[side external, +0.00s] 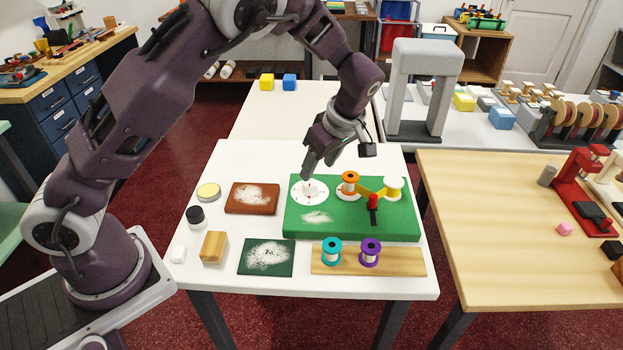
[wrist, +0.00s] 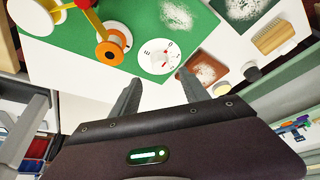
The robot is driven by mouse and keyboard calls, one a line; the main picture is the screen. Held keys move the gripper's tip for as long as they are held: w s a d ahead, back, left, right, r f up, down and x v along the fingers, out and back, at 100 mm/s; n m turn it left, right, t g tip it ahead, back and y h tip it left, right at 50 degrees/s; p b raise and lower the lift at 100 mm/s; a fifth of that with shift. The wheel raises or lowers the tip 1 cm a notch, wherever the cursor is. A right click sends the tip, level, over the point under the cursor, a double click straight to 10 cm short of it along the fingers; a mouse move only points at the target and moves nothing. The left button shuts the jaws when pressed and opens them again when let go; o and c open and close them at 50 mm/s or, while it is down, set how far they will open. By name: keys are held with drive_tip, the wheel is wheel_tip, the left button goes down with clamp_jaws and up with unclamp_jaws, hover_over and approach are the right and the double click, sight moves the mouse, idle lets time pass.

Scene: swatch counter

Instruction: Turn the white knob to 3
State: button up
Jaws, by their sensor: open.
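The white knob (side external: 309,187) sits on a white round dial with small marks at the back left of a green board (side external: 270,222). In the wrist view the knob (wrist: 158,55) shows on its dial just beyond my fingertips. The dial marks are too small to read surely. My gripper (side external: 318,165) is just above and behind the knob, tilted downward. In the wrist view its two fingers (wrist: 158,78) are spread apart with nothing between them. I cannot tell from these views whether a finger touches the dial.
Teal (side external: 331,250) and purple (side external: 370,250) spools stand on a wooden strip in front. A brown powdered board (side external: 240,207) lies left.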

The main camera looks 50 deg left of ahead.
sight(310, 183)
drive_tip(key=x, duration=0.6)
drive_tip(key=shift+a+f, duration=0.1)
drive_tip(key=shift+f, duration=0.1)
clamp_jaws()
